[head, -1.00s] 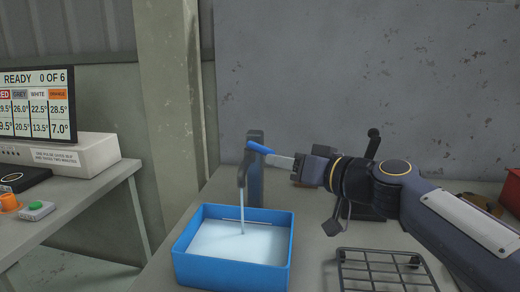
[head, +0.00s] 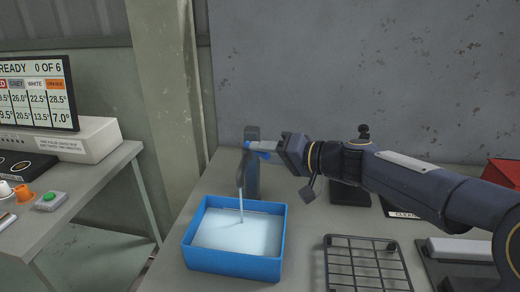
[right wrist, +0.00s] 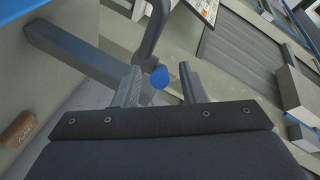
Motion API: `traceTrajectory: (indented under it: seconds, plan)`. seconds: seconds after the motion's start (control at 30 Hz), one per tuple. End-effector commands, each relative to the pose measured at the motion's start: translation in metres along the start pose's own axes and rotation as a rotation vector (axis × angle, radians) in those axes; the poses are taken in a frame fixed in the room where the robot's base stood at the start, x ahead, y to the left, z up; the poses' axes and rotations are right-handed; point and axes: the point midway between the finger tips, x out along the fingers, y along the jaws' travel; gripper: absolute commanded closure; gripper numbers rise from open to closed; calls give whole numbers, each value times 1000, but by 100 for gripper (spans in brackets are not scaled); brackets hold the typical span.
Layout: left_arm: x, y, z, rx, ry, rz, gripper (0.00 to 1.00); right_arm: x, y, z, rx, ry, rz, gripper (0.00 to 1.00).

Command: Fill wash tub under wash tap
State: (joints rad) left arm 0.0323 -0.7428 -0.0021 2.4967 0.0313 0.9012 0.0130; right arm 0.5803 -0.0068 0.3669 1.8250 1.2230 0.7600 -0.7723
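The blue wash tub (head: 232,266) stands on the grey bench under the wash tap (head: 253,178). A thin stream of water (head: 240,205) runs from the dark spout into the tub, and pale water covers its floor below the rim. The tap's blue lever (head: 248,146) is partly hidden by my right gripper (head: 262,150). In the right wrist view, the right gripper (right wrist: 159,86) has its fingers apart, with the lever's round blue end (right wrist: 160,77) between them and visible gaps on the sides. My left gripper is not in view.
A black wire rack (head: 367,265) lies right of the tub. A side table (head: 90,190) at left holds a display (head: 38,95), a white box and a green-button unit (head: 50,201). A wall and post stand behind. A red object (head: 503,173) is at far right.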

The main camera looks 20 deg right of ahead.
Motion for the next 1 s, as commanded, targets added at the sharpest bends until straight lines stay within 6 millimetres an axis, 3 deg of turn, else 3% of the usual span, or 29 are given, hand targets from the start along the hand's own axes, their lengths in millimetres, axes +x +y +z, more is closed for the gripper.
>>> traceTrajectory:
  seconds: [0.17, 0.43, 0.73, 1.0]
  plan:
    - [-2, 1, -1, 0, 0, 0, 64, 15, 0, 0, 1, 0, 0, 62]
    - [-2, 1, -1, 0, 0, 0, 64, 16, 0, 0, -1, 1, 0, 62]
    - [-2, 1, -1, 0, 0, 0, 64, 16, 0, 0, -1, 1, 1, 100]
    - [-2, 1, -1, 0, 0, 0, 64, 16, 0, 0, -1, 0, 0, 100]
